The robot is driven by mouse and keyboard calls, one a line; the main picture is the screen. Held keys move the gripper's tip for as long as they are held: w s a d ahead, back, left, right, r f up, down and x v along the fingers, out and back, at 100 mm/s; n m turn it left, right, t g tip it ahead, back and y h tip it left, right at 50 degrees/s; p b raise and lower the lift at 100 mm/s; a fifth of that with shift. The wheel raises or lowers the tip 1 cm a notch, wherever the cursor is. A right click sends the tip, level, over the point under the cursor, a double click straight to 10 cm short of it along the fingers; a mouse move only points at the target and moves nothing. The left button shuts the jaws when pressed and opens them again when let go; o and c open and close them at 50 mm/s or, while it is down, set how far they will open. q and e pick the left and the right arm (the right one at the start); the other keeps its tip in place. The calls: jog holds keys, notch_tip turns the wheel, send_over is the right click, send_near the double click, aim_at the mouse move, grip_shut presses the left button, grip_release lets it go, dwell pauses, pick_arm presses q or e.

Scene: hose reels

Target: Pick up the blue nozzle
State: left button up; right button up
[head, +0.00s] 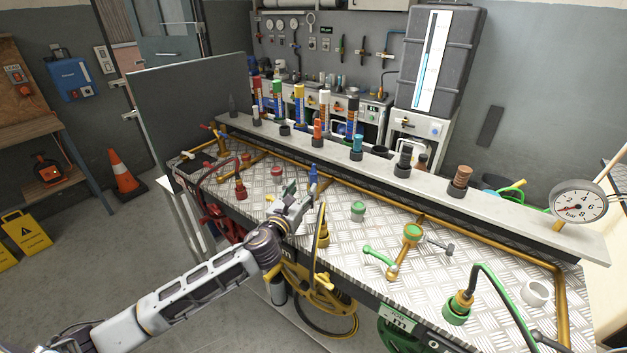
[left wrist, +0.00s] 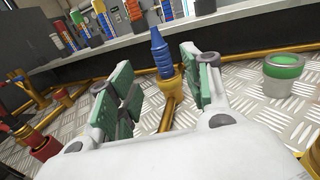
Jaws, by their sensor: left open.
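The blue nozzle (head: 313,177) stands upright near the middle of the bench, just beyond my left gripper. In the left wrist view the blue nozzle (left wrist: 160,50) sits on a brass-yellow fitting (left wrist: 168,82) joined to a yellow pipe. My left gripper (head: 298,196) is open and empty, with its green-padded fingers pointing toward the nozzle. In the left wrist view the nozzle appears in the gap between the two fingers, beyond their tips; I see no contact. My right gripper is not in view.
A green-topped grey cap (head: 358,211) stands right of the gripper and a red one (head: 277,174) left of it. A raised grey shelf (head: 335,146) with several coloured nozzles runs behind. A green-handled valve (head: 411,234) is at right. Bare treadplate lies between these.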

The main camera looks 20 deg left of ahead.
aim_at(312, 178)
pick_arm(q)
jog(key=w, duration=0.3)
jog(key=shift+w+d, duration=0.1)
jog(key=shift+d, duration=0.1)
jog(key=shift+w, duration=0.65)
jog(key=shift+w+d, duration=0.1)
jog(key=shift+w, duration=0.3)
jog(key=shift+w+d, duration=0.1)
jog(key=shift+w, duration=0.7)
jog(key=shift+w+d, duration=0.1)
jog(key=shift+w, duration=1.2)
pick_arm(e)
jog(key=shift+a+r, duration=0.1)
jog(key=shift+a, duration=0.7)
